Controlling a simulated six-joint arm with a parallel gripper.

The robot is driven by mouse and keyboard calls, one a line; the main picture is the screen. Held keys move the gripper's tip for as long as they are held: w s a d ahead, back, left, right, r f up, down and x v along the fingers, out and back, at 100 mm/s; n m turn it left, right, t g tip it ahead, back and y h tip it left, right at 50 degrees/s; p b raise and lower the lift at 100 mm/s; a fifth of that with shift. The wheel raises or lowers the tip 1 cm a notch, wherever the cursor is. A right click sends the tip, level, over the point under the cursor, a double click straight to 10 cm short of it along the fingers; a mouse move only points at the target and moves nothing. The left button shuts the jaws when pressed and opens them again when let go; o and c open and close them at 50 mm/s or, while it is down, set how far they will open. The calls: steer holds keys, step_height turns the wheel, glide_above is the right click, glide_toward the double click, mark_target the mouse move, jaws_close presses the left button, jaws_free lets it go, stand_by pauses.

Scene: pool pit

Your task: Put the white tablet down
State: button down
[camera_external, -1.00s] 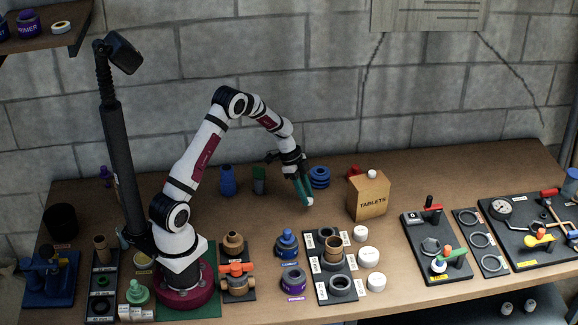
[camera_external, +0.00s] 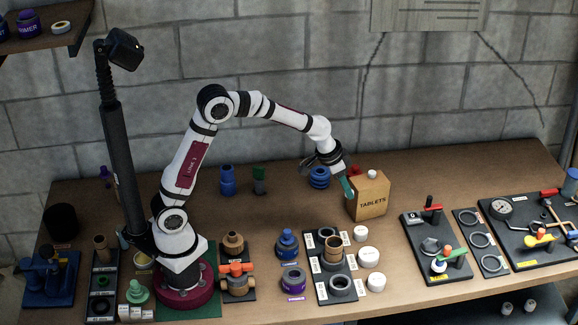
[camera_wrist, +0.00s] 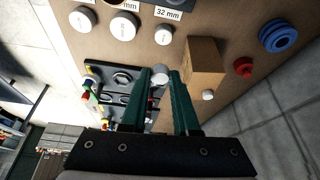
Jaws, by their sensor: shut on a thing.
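My gripper (camera_wrist: 160,74) is shut on the white tablet (camera_wrist: 159,71), a small round piece held between the green fingertips in the wrist view. In the outside view my gripper (camera_external: 348,187) is at the left side of the brown TABLETS box (camera_external: 368,196), and the held tablet cannot be made out there. In the wrist view the box (camera_wrist: 204,60) stands just right of the fingertips. Another small white round piece (camera_wrist: 208,95) shows beside the box; in the outside view (camera_external: 371,174) it appears at the box's back edge.
Several white round caps (camera_external: 369,256) stand in front of the box, beside a black labelled board (camera_external: 322,296). A black valve board (camera_external: 445,265) lies to the right. Bare table lies around the box.

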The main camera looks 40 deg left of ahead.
steer(key=w+d+r+n+y, duration=0.2)
steer(key=d+r+n, duration=0.2)
steer(key=r+n, duration=0.1)
glide_above(359, 185)
steer(key=s, duration=0.2)
step_height(359, 185, down, 6)
steer(key=shift+t, duration=0.4)
steer(key=shift+w+a+f, duration=0.1)
steer(key=shift+w+f, duration=0.1)
steer(key=shift+f, duration=0.9)
steer(key=shift+w+a+f, duration=0.1)
steer(key=shift+w+f, duration=0.05)
steer(key=shift+f, duration=0.95)
steer(key=c, duration=0.7)
jaws_free()
steer(key=shift+f, duration=0.1)
steer(key=shift+o, duration=0.2)
